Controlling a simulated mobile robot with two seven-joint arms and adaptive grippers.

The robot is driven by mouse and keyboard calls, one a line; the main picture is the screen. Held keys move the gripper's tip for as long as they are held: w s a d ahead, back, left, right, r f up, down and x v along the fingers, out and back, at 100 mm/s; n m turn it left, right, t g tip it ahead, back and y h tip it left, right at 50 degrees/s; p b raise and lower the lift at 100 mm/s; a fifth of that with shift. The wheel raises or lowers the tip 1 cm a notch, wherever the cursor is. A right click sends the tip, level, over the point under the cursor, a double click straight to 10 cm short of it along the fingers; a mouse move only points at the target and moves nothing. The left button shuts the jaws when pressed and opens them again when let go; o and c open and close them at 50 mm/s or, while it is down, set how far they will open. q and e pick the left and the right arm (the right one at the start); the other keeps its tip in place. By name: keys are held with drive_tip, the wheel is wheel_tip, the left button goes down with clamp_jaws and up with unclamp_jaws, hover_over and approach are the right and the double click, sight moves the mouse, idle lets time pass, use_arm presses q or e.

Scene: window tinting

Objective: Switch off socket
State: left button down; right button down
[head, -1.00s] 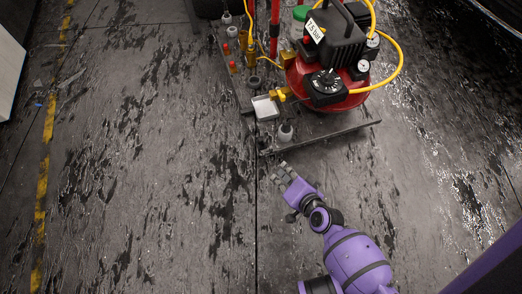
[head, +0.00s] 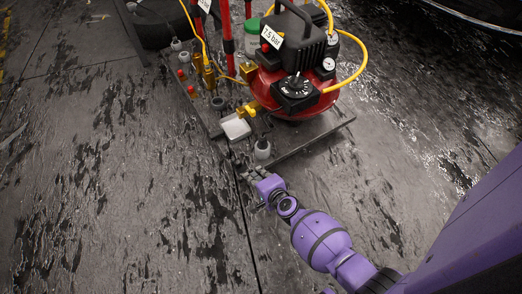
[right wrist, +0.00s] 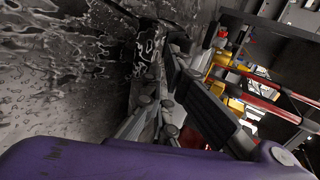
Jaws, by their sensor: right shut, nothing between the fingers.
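I cannot make out a socket or its switch for certain. A small white box with a pale flat top (head: 236,128) sits at the near left part of the grey board, beside a yellow fitting (head: 248,109). My right gripper (head: 249,174) is shut and empty, just in front of the board's near edge, close to a grey bottle-like piece (head: 262,149). In the right wrist view its grey fingers (right wrist: 150,118) show at the middle, partly hidden by the purple wrist. My left gripper is not in view.
A red compressor (head: 297,95) with a dial, gauges and yellow hoses stands on the grey board (head: 318,133). Red posts (head: 227,38) and brass fittings (head: 209,78) stand behind. A black tyre (head: 158,25) lies at the back left. The worn floor (head: 120,190) is clear at left.

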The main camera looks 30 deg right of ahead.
sight(248, 167)
drive_tip(key=w, duration=0.2)
drive_tip(key=shift+w+r, duration=0.15)
drive_tip(key=shift+w, duration=0.65)
drive_tip(key=shift+w+a, duration=0.1)
drive_tip(key=shift+w, duration=1)
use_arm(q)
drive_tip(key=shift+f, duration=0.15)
use_arm(e)
drive_tip(key=shift+s, duration=0.1)
